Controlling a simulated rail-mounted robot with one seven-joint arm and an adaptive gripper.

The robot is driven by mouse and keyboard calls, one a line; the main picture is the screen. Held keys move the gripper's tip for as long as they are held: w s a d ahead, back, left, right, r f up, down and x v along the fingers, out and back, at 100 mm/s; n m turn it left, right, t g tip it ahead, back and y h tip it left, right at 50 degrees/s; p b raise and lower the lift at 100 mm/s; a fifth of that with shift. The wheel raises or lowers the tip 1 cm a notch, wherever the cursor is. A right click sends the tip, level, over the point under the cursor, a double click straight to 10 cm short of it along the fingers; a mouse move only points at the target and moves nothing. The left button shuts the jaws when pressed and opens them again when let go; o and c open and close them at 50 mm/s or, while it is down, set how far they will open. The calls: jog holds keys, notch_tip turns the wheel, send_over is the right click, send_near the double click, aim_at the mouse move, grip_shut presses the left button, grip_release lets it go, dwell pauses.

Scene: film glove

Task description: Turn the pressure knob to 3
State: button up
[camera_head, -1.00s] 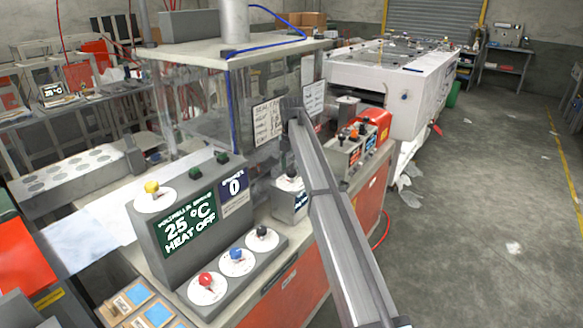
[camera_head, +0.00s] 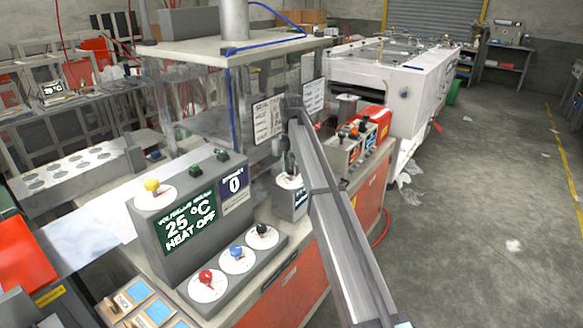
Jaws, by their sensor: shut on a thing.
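My gripper (camera_head: 289,168) points down at the small grey box (camera_head: 291,205), which has a white dial on top and a blue label on its front. The gripper's fingers are small and dark here; they look shut on the dark knob on that dial. The knob is mostly hidden by the fingers, and I cannot read its setting or the label. My arm crosses in front of the box's right side.
A box with several knobs (camera_head: 357,145) stands behind. Floor at right is mostly clear.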

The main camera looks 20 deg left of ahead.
jog(key=m, duration=0.6)
jog(key=shift+f+m, duration=0.1)
jog(key=shift+m, duration=0.3)
jog(key=m, duration=1.2)
jog(key=shift+m+b, duration=0.3)
jog(key=m, duration=0.6)
jog(key=shift+m, duration=0.4)
jog(key=shift+s, duration=0.1)
jog(key=o, duration=1.1)
jog(key=shift+o, duration=0.2)
